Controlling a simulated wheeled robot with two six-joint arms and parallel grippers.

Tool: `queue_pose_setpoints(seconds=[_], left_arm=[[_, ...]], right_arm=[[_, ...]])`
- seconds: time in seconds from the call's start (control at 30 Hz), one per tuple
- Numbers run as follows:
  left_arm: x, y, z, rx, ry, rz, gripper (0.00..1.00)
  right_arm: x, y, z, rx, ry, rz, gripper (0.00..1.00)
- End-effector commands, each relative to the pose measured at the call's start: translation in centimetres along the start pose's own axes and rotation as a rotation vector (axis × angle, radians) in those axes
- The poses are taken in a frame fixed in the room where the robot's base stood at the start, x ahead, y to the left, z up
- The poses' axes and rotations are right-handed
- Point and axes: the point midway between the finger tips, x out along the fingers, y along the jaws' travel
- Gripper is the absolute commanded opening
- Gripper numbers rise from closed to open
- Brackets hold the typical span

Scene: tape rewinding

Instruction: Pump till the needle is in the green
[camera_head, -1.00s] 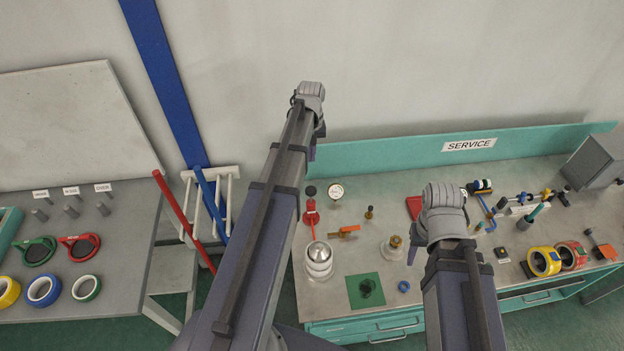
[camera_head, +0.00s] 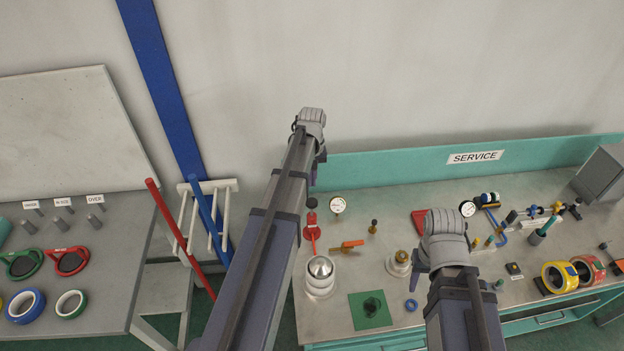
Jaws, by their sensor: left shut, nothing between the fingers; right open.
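A red pump-like device (camera_head: 312,228) with a black knob (camera_head: 312,203) stands on the service bench, just below my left wrist in the head view. A round white gauge (camera_head: 337,205) is right beside it; its needle and any green zone are too small to read. A second gauge (camera_head: 467,208) is further right. My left gripper (camera_head: 315,174) is shut and empty, mostly hidden behind its arm, above the back of the bench near the black knob. My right gripper (camera_head: 418,268) is open and empty over the middle of the bench, mostly hidden by its wrist.
A silver domed vessel (camera_head: 320,272), an orange-handled valve (camera_head: 348,245) and a brass-topped fitting (camera_head: 400,260) stand near the pump. A green mat (camera_head: 358,315) and blue ring (camera_head: 411,305) lie in front. Tape rolls (camera_head: 557,277) are at right. A side table (camera_head: 110,262) is at left.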

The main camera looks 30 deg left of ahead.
Motion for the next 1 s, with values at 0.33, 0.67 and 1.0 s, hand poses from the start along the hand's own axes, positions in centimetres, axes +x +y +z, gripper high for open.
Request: queue_pose_setpoints(seconds=[0.33, 0.67, 1.0], left_arm=[[5.5, 0.0, 0.0, 0.000, 0.000, 0.000, 0.00], [7.4, 0.0, 0.0, 0.000, 0.000, 0.000, 0.00], [7.4, 0.0, 0.0, 0.000, 0.000, 0.000, 0.00]], right_arm=[[5.5, -0.5, -0.3, -0.003, 0.001, 0.001, 0.46], [7.4, -0.7, -0.5, -0.009, 0.001, 0.002, 0.46], [7.4, -0.7, -0.5, -0.009, 0.001, 0.002, 0.46]])
